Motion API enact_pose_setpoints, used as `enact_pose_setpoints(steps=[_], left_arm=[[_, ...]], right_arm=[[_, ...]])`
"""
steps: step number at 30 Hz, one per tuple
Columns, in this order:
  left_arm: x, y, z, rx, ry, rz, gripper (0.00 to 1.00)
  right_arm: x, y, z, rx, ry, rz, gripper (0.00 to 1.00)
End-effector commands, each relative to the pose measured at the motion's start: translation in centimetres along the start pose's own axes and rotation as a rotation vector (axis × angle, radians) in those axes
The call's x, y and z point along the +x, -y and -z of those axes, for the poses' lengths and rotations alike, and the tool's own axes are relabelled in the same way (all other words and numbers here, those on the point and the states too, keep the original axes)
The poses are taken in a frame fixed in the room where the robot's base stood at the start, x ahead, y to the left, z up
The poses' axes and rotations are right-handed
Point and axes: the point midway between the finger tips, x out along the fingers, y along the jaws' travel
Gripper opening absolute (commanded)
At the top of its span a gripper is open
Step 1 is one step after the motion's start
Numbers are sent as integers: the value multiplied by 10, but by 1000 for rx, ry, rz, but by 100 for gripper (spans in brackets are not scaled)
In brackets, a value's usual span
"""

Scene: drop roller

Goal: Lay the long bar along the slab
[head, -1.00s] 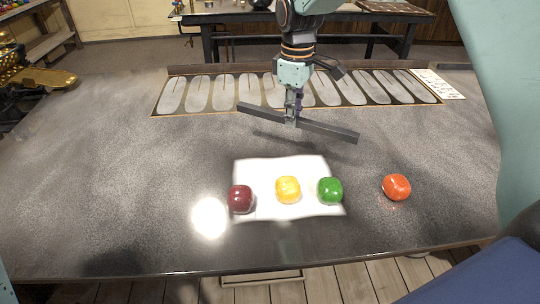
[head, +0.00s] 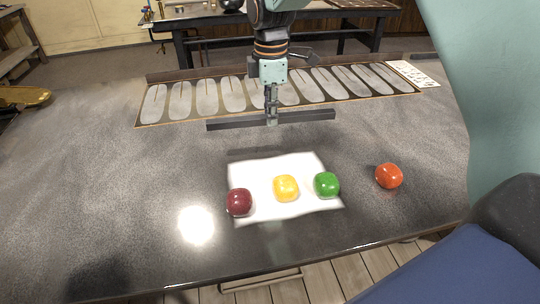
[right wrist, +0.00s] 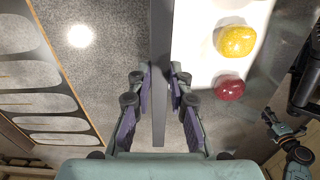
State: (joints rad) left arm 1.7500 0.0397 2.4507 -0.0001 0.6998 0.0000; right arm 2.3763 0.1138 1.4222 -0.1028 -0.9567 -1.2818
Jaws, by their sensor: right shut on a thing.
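A long dark bar (head: 305,118) is held across the jaws of my right gripper (head: 271,121), near the bar's middle. It hangs level above the dark grey slab-like tabletop (head: 120,200), with its shadow on the top in front of it. In the right wrist view my right gripper (right wrist: 160,90) has both pads against the bar (right wrist: 160,40), which runs up out of the picture. I cannot tell which surface the slab is. A teal and dark part of my left arm, seemingly its gripper (right wrist: 280,127), shows at the lower right there; its jaws are unclear.
A white sheet (head: 265,209) holds dark red (head: 239,202), yellow (head: 286,188) and green (head: 326,185) rounded pieces. An orange-red piece (head: 389,176) lies to the right. A panel with several pale ovals (head: 206,98) lies behind. The tabletop's left side is clear.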

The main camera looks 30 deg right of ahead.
Motion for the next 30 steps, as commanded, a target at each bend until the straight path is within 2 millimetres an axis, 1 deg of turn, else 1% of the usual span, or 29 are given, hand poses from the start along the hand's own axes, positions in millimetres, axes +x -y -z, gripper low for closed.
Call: enact_pose_setpoints(steps=[2, 5, 8, 12, 15, 23, 30], left_arm=[[0, 0, 0, 0, -1, 0, 40], [0, 0, 0, 0, -1, 0, 40], [1, 0, 0, 0, -1, 0, 40], [2, 0, 0, 0, -1, 0, 40], [2, 0, 0, 0, 0, 0, 40], [3, 0, 0, 0, -1, 0, 40], [4, 0, 0, 0, -1, 0, 40]], right_arm=[[-2, 0, -1, -30, -1, -5, 0], [2, 0, -1, -53, -1, -3, 0], [16, 0, -2, -58, 0, -1, 0], [40, 0, -1, -56, 0, -1, 0], [52, 0, -1, -56, 0, -3, 0], [66, 0, 2, -56, 0, -4, 0], [95, 0, 2, -55, 0, -3, 0]])
